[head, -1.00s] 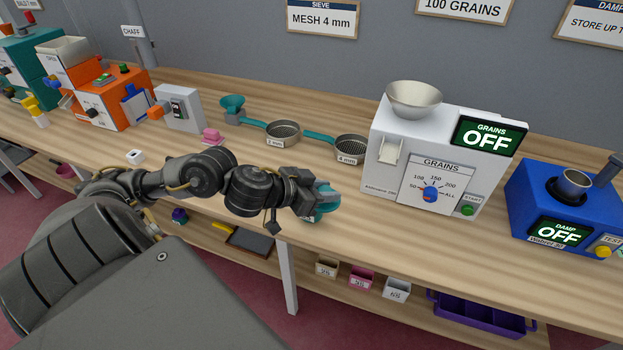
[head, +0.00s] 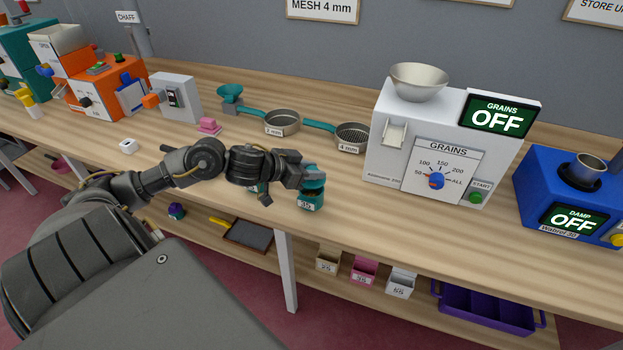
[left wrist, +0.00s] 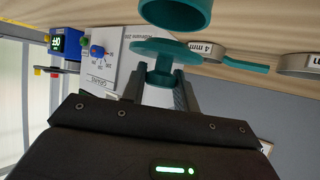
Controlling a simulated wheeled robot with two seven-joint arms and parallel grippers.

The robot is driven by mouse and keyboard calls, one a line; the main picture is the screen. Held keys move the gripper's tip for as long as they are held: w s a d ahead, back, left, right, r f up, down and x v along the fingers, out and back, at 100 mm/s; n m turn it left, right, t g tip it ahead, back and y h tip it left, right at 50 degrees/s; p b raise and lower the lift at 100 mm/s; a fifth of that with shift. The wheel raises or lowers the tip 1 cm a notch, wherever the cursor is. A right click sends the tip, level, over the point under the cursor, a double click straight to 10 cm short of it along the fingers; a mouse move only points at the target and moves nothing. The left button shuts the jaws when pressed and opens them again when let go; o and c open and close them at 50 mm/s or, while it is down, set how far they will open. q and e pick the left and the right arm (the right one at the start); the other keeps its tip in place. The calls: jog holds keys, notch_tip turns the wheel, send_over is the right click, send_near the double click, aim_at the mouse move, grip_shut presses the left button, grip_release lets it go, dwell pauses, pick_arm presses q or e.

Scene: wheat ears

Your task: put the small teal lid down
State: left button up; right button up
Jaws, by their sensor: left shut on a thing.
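My left gripper (head: 313,177) is shut on the small teal lid (head: 314,187), over the front part of the bench. In the left wrist view the lid (left wrist: 165,49) is a flat disc, its knob between the two fingertips (left wrist: 164,78). A teal jar (head: 312,203) labelled 35 stands on the bench under the lid. In the left wrist view the jar (left wrist: 176,14) shows at the top edge, with a narrow gap between it and the lid. Part of the jar is cut off there. My right gripper is not in view.
The white grain counter (head: 390,165) stands right of the gripper, with the blue damp meter (head: 535,185) beyond it. Two sieves (head: 283,122) (head: 352,136) lie behind. A pink piece (head: 208,126) and a white block (head: 128,146) are to the left. Bare bench lies around the jar.

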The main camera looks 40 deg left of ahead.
pick_arm(q)
jog(key=shift+f, duration=1.45)
jog(key=shift+f, duration=0.15)
jog(key=o, duration=0.9)
jog(key=shift+o, duration=0.2)
jog(key=shift+r, duration=0.2)
jog(key=shift+s+a, duration=0.15)
jog(key=shift+s, duration=0.2)
jog(key=p+v, duration=0.1)
jog(key=v, duration=1)
